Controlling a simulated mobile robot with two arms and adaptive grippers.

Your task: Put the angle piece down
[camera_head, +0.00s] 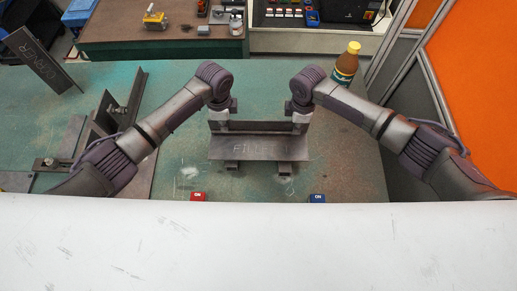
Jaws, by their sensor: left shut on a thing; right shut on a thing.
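The angle piece (258,150) is a dark grey metal part with faint lettering on its flat face. It is in the middle of the head view, over the green table (345,150). My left gripper (222,113) is shut on its left end, and my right gripper (298,112) is shut on its right end. Block-like supports (231,165) show at its front edge. I cannot tell whether the piece rests on them or hangs just above. The fingertips are partly hidden by the wrists.
A brown bottle (346,65) stands behind my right arm. A metal fixture (105,125) and a lettered plate (42,62) are at left. A red button (198,197) and a blue button (317,198) lie near the front. An orange panel (480,90) bounds the right.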

